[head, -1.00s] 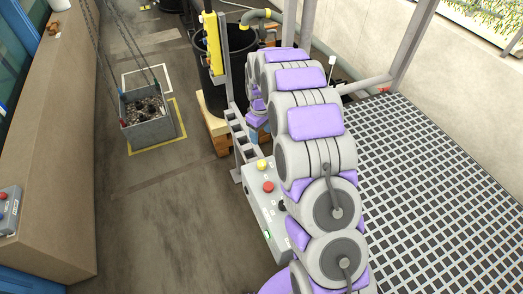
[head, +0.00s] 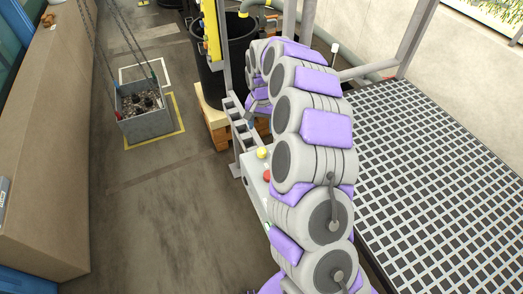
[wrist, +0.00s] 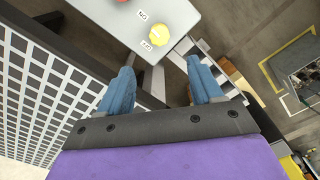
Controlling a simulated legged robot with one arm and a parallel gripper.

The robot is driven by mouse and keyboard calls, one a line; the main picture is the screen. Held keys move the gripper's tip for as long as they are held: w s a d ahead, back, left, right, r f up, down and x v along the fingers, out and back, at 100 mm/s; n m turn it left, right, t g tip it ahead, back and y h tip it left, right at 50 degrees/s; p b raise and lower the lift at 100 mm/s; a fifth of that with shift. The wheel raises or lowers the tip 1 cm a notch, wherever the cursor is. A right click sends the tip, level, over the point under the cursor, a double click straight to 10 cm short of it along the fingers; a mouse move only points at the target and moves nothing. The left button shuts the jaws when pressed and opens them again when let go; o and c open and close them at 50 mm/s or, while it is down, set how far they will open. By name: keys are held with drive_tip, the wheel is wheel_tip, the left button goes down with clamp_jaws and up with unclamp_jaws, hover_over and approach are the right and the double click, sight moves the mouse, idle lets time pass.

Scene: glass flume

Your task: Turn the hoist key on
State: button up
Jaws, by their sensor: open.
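The hoist key looks like a yellow round knob (wrist: 157,33) on a light grey control box (wrist: 186,14), with ON and OFF printed beside it in the wrist view. In the head view the yellow knob (head: 262,153) shows at the top of the control box (head: 249,167), just left of my arm. A red button (head: 267,175) sits below it. My gripper (wrist: 161,84) is open and empty, its two blue fingers apart. In the wrist view the knob lies ahead of the gap between them, with no contact visible. My arm hides much of the box in the head view.
A grey metal frame (head: 238,128) stands beside the box, with a black tub (head: 237,62) behind. A bin of rubble (head: 145,124) hangs on chains at the left over a yellow floor outline. Grating (head: 445,165) fills the right. Open floor (head: 160,215) lies left of the box.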

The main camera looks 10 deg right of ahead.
sight(261, 150)
wheel_tip(261, 150, down, 14)
drive_tip(key=shift+b, duration=1.1)
drive_tip(key=c, duration=1)
drive_tip(key=shift+r+n+p, duration=0.1)
drive_tip(key=shift+n+p, duration=0.4)
drive_tip(key=shift+c, duration=0.2)
drive_tip(key=o, duration=1)
drive_tip(key=shift+o, duration=0.2)
